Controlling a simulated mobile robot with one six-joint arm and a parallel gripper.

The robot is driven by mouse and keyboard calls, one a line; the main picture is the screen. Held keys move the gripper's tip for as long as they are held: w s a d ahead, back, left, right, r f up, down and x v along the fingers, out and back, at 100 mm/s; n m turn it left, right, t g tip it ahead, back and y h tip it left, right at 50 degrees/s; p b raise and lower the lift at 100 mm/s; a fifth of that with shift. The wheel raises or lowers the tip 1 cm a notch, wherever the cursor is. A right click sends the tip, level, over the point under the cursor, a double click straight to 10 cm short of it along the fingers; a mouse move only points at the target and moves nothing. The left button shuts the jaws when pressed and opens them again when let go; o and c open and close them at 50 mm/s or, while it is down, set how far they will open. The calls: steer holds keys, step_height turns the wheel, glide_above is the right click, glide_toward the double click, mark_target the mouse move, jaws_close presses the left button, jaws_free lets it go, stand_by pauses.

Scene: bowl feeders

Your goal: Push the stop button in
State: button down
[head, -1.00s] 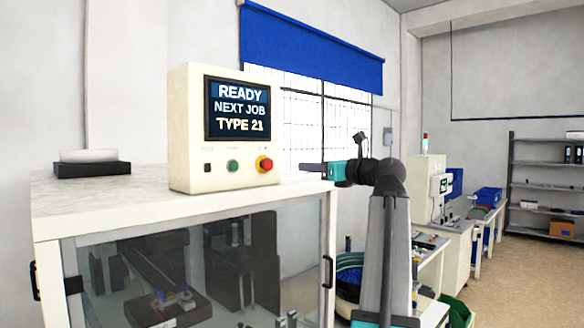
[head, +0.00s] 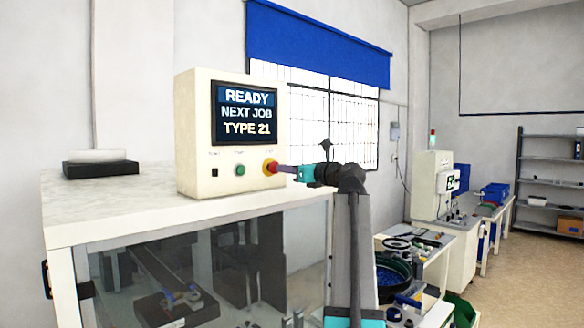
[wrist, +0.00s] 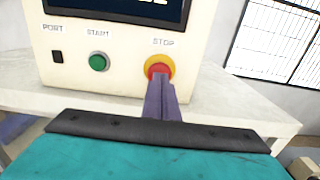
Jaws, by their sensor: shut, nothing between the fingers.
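The stop button (head: 271,167) is a red cap on a yellow ring, low at the right of the cream control box's front. It also shows under the label STOP in the wrist view (wrist: 158,70). My gripper (head: 281,168) is shut and empty, its purple fingers pointing at the red cap. In the wrist view the fingertips (wrist: 160,80) overlap the lower part of the cap. They are at the button or just in front of it; I cannot tell whether the cap is pressed in.
The control box (head: 187,130) stands on a white-topped cabinet (head: 120,205). Its screen (head: 246,113) reads READY, NEXT JOB, TYPE 21. A green start button (wrist: 98,62) and a black port (wrist: 57,57) are left of the stop button. A dark block (head: 100,168) lies at the cabinet's left.

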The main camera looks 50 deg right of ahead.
steer(key=shift+w, duration=0.65)
